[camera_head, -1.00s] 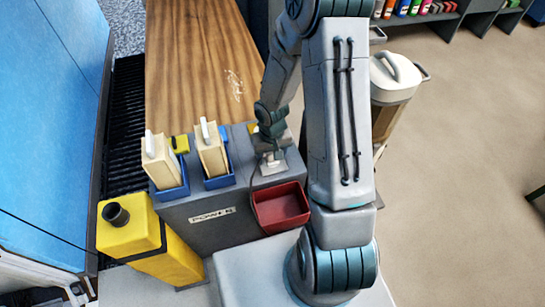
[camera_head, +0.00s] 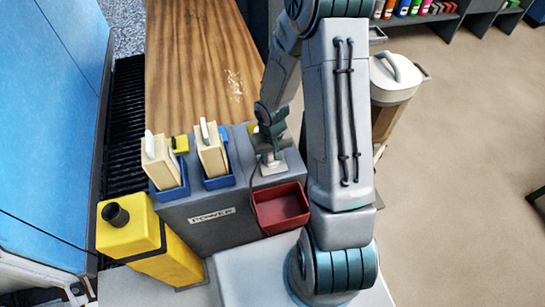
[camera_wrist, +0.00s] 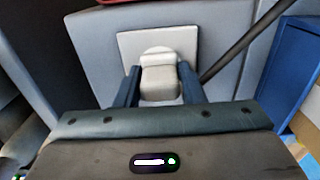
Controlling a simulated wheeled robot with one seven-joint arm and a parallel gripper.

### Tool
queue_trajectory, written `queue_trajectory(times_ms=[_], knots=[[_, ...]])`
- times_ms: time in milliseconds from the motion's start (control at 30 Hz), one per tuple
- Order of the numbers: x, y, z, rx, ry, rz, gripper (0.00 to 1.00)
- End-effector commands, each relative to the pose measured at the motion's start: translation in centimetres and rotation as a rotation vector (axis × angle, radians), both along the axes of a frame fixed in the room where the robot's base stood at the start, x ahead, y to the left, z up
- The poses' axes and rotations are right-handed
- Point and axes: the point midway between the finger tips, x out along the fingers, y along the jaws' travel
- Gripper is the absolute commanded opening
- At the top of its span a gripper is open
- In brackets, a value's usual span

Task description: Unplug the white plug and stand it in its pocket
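The white plug (camera_wrist: 158,82) sits on a pale square plate (camera_wrist: 128,46) on the grey box marked POWER (camera_head: 200,208). In the wrist view it stands between the two dark blue fingers of my gripper (camera_wrist: 159,78). The fingers flank it closely, with a thin gap showing near their tips. In the head view my gripper (camera_head: 272,158) is over the plate at the box's right end and mostly hides the plug. I cannot tell which holder is the plug's pocket.
A red open tray (camera_head: 281,209) is on the box's front, below my gripper. Two blue holders (camera_head: 172,190) with cream slabs stand to the left. A yellow container (camera_head: 128,228) is at the front left. A wooden surface (camera_head: 195,60) lies behind.

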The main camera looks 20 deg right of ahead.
Motion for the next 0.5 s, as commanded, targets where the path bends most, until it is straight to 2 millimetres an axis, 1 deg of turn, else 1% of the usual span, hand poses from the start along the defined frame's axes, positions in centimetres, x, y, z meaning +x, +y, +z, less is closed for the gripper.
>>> queue_trajectory(times_ms=[167,500], knots=[[0.0,0.0,0.4,0.000,0.000,0.000,0.00],[0.0,0.0,1.8,0.000,0.000,0.000,0.00]])
